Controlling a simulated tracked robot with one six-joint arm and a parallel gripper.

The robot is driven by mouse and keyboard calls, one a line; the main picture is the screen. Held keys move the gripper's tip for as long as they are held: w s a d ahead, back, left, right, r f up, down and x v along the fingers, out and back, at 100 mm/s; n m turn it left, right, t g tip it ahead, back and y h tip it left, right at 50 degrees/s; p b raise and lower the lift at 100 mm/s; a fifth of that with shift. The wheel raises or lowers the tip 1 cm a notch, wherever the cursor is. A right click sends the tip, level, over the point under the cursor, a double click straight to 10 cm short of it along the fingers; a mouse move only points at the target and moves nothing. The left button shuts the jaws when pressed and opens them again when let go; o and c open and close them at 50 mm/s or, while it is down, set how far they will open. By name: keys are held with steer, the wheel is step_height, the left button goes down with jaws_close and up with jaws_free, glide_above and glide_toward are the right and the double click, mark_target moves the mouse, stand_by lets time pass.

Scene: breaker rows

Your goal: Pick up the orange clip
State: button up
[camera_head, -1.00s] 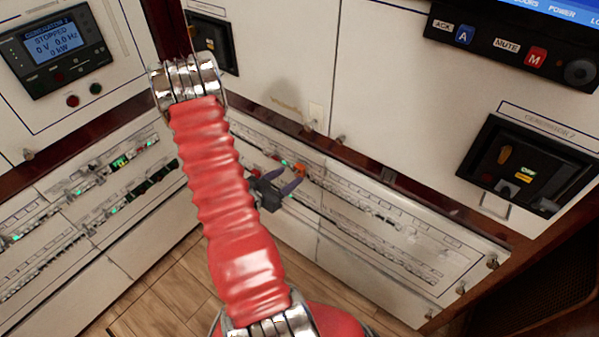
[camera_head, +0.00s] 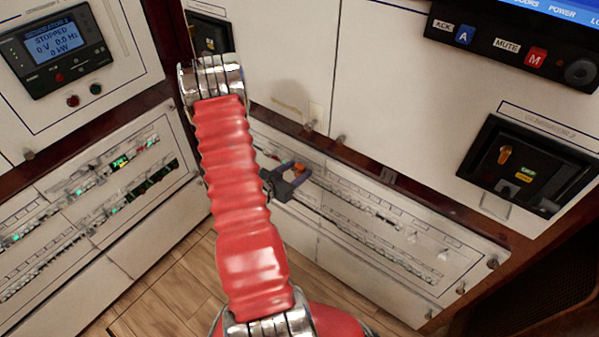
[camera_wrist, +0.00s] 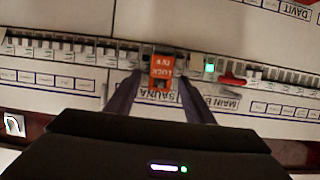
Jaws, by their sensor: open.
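The orange clip (camera_wrist: 161,71) sits on the breaker row in the wrist view, with lettering that reads upside down, including "LOCK". It also shows in the head view (camera_head: 299,170) as a small orange patch by my gripper's fingers. My gripper (camera_wrist: 158,92) is open, with one dark finger on each side of the clip. In the head view my gripper (camera_head: 297,178) is at the right panel's breaker row, and my red arm rises in front of part of it. I cannot tell whether the fingers touch the clip.
The breaker row (camera_wrist: 70,50) runs both ways from the clip. A green light (camera_wrist: 210,66) and a red switch (camera_wrist: 232,80) are just right of it. A left breaker panel (camera_head: 100,190) meets the right panel at a corner. Wooden floor (camera_head: 170,290) lies below.

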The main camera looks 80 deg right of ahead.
steer(key=shift+c, duration=0.5)
steer(key=c, duration=1)
steer(key=shift+r, duration=0.1)
steer(key=w+a, duration=0.2)
steer(key=a, duration=0.3)
steer(key=w+a, duration=0.2)
steer(key=a, duration=0.4)
steer(key=w+a, duration=0.3)
steer(key=a, duration=0.2)
steer(key=shift+w+a, duration=0.1)
steer(key=shift+a, duration=0.2)
steer(key=shift+w+a+r, duration=0.1)
steer(key=shift+a, duration=0.05)
stand_by(0.5)
steer(key=shift+w+a, duration=0.15)
steer(key=shift+a, duration=0.15)
steer(key=shift+w+a, duration=0.1)
steer(key=shift+a, duration=0.25)
steer(key=shift+w+a, duration=0.3)
steer(key=shift+a, duration=0.35)
steer(key=shift+w+a, duration=0.15)
steer(key=shift+a, duration=0.15)
